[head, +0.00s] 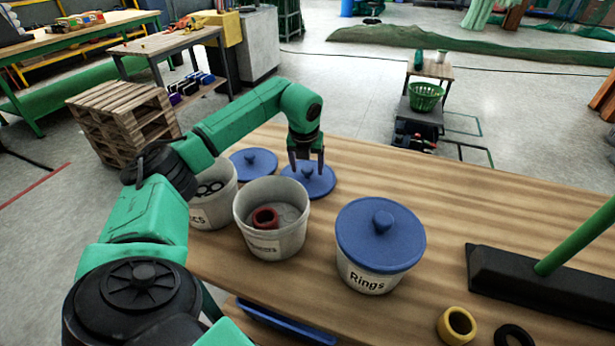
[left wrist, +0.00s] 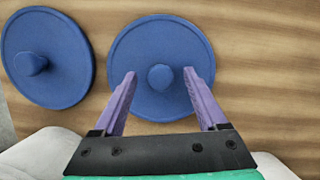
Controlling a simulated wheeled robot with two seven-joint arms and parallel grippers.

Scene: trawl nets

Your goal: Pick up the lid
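Two blue round lids with centre knobs lie flat on the wooden table. The right one of the two lids (head: 321,184) is under my left gripper (head: 306,166); it also shows in the left wrist view (left wrist: 158,48). The other lid (head: 253,163) lies to its left and shows in the left wrist view (left wrist: 47,82). In the left wrist view my left gripper (left wrist: 160,82) is open, with its purple fingers on either side of the knob and apart from it. A third blue lid (head: 381,246) sits on the bucket labelled Rings (head: 366,278). My right gripper is not in view.
An open bucket (head: 271,240) with a red ring inside and another open bucket (head: 222,205) with dark rings stand left of the Rings bucket. A yellow ring (head: 457,325), a black ring (head: 513,335) and a broom (head: 545,282) lie at right. The table's far right is clear.

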